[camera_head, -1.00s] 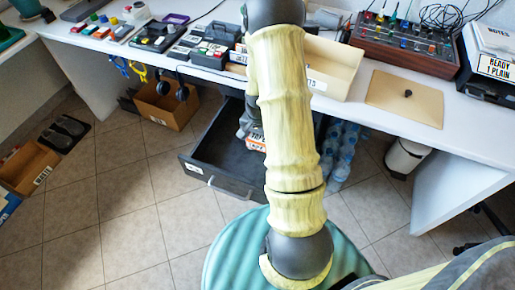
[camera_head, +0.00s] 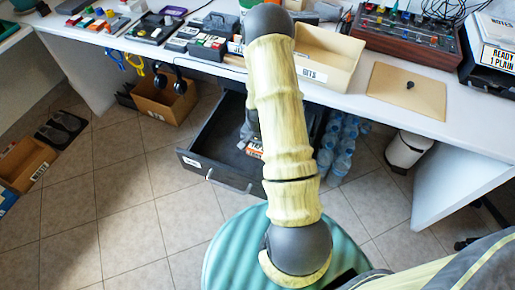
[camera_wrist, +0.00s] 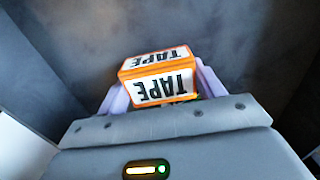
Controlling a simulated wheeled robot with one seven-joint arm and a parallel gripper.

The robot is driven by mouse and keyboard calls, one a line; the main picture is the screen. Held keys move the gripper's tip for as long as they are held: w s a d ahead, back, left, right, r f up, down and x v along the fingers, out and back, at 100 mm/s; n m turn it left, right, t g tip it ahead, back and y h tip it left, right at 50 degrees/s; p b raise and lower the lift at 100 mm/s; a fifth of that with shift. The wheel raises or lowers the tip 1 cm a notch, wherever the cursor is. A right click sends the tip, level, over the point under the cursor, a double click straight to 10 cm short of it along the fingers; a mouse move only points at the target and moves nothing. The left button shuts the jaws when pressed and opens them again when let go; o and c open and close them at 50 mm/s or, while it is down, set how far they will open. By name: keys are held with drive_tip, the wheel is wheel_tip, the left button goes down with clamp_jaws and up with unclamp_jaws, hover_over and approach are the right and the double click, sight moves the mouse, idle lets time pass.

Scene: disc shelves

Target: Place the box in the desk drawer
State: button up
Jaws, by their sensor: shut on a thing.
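The box is orange and white with "TAPE" printed on it. In the wrist view the box (camera_wrist: 160,78) sits between the two pale fingers of my gripper (camera_wrist: 158,92), which is shut on it. The dark floor and walls of the desk drawer surround it there. In the head view the open desk drawer (camera_head: 203,163) is pulled out under the desk. The box (camera_head: 255,150) shows inside the drawer outline, partly hidden by my arm. Whether it touches the drawer floor I cannot tell. My gripper is mostly hidden behind my arm in the head view.
The white desk top (camera_head: 300,85) carries a beige bin (camera_head: 328,62), a beige board (camera_head: 405,90) and a mixer (camera_head: 405,45). A cardboard box with headphones (camera_head: 165,98) stands left of the drawer. Water bottles (camera_head: 342,145) and a white bin (camera_head: 408,150) stand right. A teal round seat (camera_head: 232,255) is in front.

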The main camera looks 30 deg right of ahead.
sight(257, 147)
drive_tip(key=shift+f, duration=0.1)
drive_tip(key=o, duration=1)
wheel_tip(257, 147, up, 12)
drive_tip(key=p, duration=0.2)
drive_tip(key=shift+a+p, duration=0.1)
drive_tip(key=shift+p, duration=0.3)
